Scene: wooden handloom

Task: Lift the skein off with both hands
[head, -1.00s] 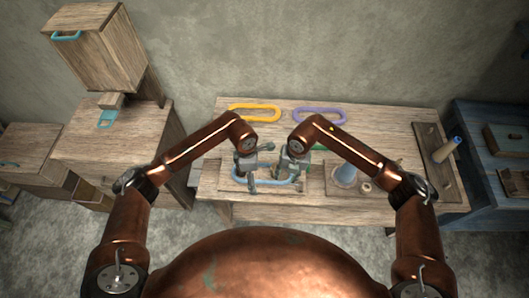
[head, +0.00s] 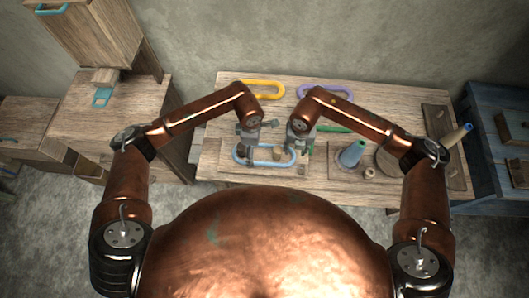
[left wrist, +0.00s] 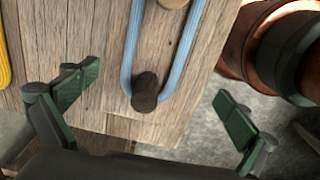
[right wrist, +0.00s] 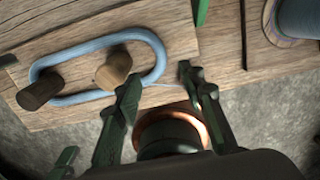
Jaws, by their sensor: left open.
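The skein is a pale blue loop (head: 265,165) around two pegs on a board at the table's front left. A dark peg (right wrist: 40,90) and a light wooden peg (right wrist: 113,70) stand inside the loop (right wrist: 85,97) in the right wrist view. My left gripper (head: 247,147) is open and empty above the skein's left part. Its fingers (left wrist: 158,102) are spread wide, with the loop (left wrist: 130,60) and dark peg between them in the picture. My right gripper (head: 299,150) is near the skein's right end. Its fingers (right wrist: 165,95) are apart and empty, beside the loop.
A yellow loop (head: 262,83) and a purple loop (head: 325,90) lie at the table's back. A green bar (head: 333,129) and a blue cone (head: 352,154) are to the right. A board with a blue-tipped rod (head: 455,134) lies at the right edge.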

